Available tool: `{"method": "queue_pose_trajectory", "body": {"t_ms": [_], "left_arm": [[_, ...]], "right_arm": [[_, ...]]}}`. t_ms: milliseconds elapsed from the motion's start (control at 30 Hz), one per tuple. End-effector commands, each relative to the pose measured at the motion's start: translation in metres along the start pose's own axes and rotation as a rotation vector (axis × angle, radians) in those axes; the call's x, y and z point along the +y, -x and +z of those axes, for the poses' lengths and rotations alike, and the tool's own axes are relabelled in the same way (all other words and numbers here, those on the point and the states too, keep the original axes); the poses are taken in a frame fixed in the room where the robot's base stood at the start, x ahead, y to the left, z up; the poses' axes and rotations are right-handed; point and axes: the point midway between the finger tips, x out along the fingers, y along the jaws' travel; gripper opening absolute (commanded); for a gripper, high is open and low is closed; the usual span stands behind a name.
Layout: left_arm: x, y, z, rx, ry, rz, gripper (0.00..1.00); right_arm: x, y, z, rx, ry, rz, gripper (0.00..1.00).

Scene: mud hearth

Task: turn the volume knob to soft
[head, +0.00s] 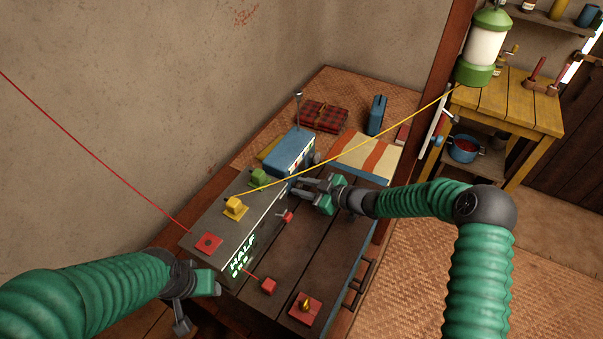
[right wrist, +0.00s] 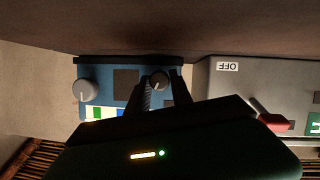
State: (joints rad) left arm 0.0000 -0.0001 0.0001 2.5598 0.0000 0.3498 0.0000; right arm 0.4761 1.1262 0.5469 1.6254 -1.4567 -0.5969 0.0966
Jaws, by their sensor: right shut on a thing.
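The blue radio (head: 288,152) stands at the back of the grey box on the wooden bench. In the right wrist view, the radio (right wrist: 125,77) shows a light grey knob (right wrist: 86,90) at left and a darker grey knob (right wrist: 159,80) with a pointer mark. No volume label is readable. My right gripper (head: 298,187) is at the radio's front; in the wrist view its fingers (right wrist: 160,88) are shut around the darker knob, covering part of it. My left gripper (head: 192,290) is near the bench's front left, away from the radio; its jaw opening is unclear.
The grey box (head: 216,220) carries green, yellow and red blocks. A yellow line runs from the yellow block (head: 235,207) to a green lantern (head: 484,48), over my right gripper. A red line reaches the red block (head: 207,243). Small red pieces sit on the bench (head: 300,250).

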Motion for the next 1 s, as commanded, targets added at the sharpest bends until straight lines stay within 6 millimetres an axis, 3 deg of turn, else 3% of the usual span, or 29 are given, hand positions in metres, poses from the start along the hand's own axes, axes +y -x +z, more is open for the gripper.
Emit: {"method": "queue_pose_trajectory", "body": {"t_ms": [33,233,867,900,1000], "left_arm": [[0.000,0.012,-0.003,0.000,0.000,0.000,0.52],[0.000,0.023,-0.005,-0.001,0.000,0.000,0.52],[0.000,0.028,-0.006,-0.001,0.000,0.000,0.52],[0.000,0.028,-0.006,-0.001,0.000,0.000,0.52],[0.000,0.028,-0.006,-0.001,0.000,0.000,0.52]], "right_arm": [[-0.001,0.003,0.002,-0.013,-0.030,-0.015,0.00],[-0.001,0.001,0.005,-0.012,-0.123,-0.053,0.00],[-0.001,0.001,0.010,-0.015,-0.185,-0.076,0.00],[-0.001,0.001,0.010,-0.015,-0.185,-0.076,0.29],[-0.001,0.000,0.008,-0.011,-0.184,-0.075,0.42]]}}
